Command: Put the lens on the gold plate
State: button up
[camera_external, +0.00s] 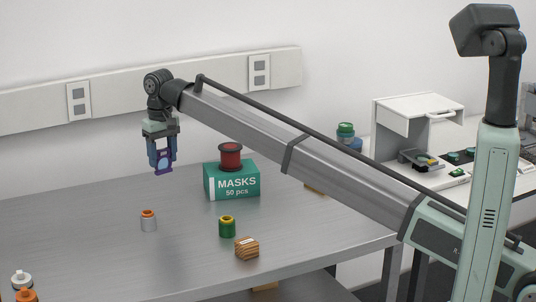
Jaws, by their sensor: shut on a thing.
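My gripper (162,156) hangs high over the back left of the metal table, pointing down. It is shut on a small purple-rimmed piece (163,171), which looks like the lens. The piece is held upright, well above the table top. A white instrument (418,112) with an open front stands on the bench at the right. A dark stage (410,158) in its opening carries a small yellowish patch (430,163) that may be the gold plate; it is too small to tell. My gripper is far to the left of it.
The metal table (90,245) holds a teal MASKS box (232,183) with a red spool (231,157) on top, an orange-capped vial (148,221), a green-yellow cylinder (227,227) and a wooden block (247,248). My arm spans the table.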

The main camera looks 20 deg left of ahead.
aim_at(166, 148)
notch_tip(166, 148, up, 8)
jog(key=shift+a+f, duration=0.1)
jog(key=shift+f, duration=0.1)
jog(key=shift+w+d+r, duration=0.15)
jog(key=shift+w+d, duration=0.3)
jog(key=shift+d, duration=0.1)
jog(key=w+d+m, duration=0.1)
jog(key=w+d, duration=1.3)
jog(key=d, duration=0.5)
jog(key=w+d+m, duration=0.2)
jog(key=w+d, duration=1.3)
jog(key=d, duration=0.4)
jog(key=shift+s+a+f, duration=0.1)
jog(key=shift+a+f, duration=0.1)
jog(key=shift+f, duration=3.6)
jog(key=shift+s+a+f, duration=0.1)
jog(key=shift+a+f, duration=0.05)
jog(key=shift+f, duration=3.65)
jog(key=shift+f, duration=0.1)
jog(key=o, duration=1.2)
